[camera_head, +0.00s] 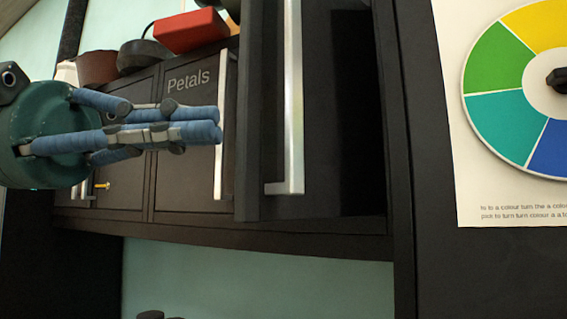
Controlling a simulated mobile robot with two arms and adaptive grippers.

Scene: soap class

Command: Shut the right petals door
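The right petals door (315,120) is a dark cabinet door with a long pale vertical handle (294,95). It stands ajar, with its thick left edge swung out toward me. A dark patch covers its right part; I cannot tell if this is shadow. The dark door labelled "Petals" (180,115), to its left, looks shut and has its own pale handle (222,165). My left gripper (220,123) points right across this left door. Its blue fingers lie close together, with the tips by the left door's handle, short of the ajar door's edge. My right gripper is out of view.
A red box (190,31) and dark round bowls (142,55) sit on top of the cabinet at the left. A colour wheel (497,90) on a pale poster is at the right. Pale green wall (260,285) shows below the cabinet.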

